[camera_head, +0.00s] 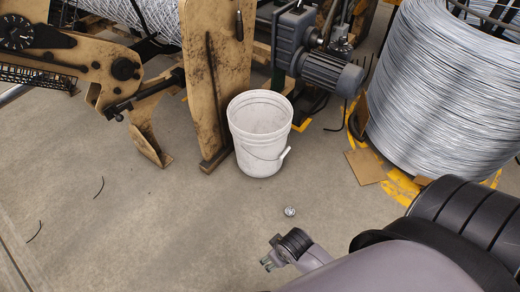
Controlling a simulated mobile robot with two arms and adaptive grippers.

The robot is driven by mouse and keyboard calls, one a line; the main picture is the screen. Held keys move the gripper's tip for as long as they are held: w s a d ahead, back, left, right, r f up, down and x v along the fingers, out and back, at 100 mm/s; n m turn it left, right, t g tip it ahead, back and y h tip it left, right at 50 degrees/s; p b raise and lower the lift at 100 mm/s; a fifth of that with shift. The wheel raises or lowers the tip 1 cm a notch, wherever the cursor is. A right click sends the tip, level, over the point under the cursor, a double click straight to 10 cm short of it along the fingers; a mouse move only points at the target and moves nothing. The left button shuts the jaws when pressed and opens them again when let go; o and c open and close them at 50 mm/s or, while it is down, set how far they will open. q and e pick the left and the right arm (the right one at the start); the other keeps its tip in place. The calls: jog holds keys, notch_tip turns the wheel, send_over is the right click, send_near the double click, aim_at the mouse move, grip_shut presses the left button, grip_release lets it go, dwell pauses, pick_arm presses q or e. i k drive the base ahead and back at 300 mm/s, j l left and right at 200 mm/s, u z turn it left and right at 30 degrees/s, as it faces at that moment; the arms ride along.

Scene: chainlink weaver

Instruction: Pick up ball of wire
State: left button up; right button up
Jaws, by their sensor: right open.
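A small silvery ball of wire (290,211) lies on the concrete floor, in front of a white bucket and a little to its right. My right gripper (267,263) is low in the view, nearer to me than the ball and a little left of it. It is open and appears empty, apart from the ball. My right arm comes in from the lower right. My left gripper is not in view.
The white bucket (259,135) stands upright with its handle hanging down in front. Tan machinery (217,70) stands behind it. A large wire coil (435,90) is at right, with cardboard (365,166) beside it. The floor (150,225) at left is mostly clear.

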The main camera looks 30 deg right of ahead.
aim_at(290, 211)
jog(key=z, duration=1.4)
